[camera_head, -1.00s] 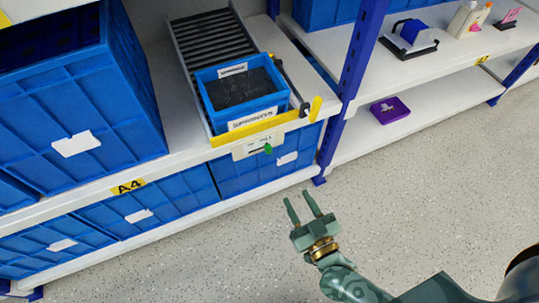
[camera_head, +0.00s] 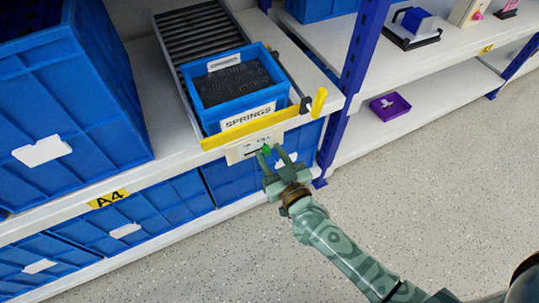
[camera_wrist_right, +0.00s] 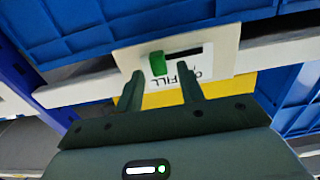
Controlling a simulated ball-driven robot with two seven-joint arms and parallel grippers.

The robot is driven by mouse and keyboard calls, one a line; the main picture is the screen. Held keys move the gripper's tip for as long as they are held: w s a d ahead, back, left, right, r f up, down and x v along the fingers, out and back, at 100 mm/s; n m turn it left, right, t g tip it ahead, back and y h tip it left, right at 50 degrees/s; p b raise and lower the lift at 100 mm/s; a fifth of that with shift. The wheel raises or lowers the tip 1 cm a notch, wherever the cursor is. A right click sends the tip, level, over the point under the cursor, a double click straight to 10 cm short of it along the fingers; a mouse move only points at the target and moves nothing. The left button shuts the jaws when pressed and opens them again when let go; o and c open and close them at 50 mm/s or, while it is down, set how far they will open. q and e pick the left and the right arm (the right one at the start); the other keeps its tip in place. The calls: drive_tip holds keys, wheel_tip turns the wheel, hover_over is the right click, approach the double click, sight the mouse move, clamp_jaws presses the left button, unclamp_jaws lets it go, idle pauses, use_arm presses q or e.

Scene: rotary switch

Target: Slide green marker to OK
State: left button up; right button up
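The green marker (camera_head: 266,149) is a small tab on a white label plate (camera_head: 241,152) fixed to the shelf front below the springs bin. In the right wrist view the green marker (camera_wrist_right: 158,63) sits at the left end of a dark slot (camera_wrist_right: 188,52). The label print is upside down there, with "FILL" readable and the other word partly hidden. My right gripper (camera_head: 271,153) is open at the plate. In the right wrist view its fingers (camera_wrist_right: 162,82) stand either side of the marker, with no clear contact. My left gripper is not in view.
A blue bin (camera_head: 228,115) marked SPRINGS stands on a roller track (camera_head: 190,35) behind a yellow front rail (camera_head: 275,119). Large blue crates (camera_head: 75,110) fill the left. A blue post (camera_head: 352,80) rises to the right. The floor in front is clear.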

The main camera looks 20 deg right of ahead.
drive_tip(key=shift+w, duration=0.1)
clamp_jaws()
drive_tip(key=a+p, duration=0.1)
drive_tip(key=a, duration=0.3)
drive_tip(key=shift+a+r, duration=0.1)
drive_tip(key=shift+a, duration=0.4)
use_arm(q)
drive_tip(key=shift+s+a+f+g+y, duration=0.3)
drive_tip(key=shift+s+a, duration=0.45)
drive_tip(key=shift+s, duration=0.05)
use_arm(e)
unclamp_jaws()
drive_tip(key=shift+a, duration=0.1)
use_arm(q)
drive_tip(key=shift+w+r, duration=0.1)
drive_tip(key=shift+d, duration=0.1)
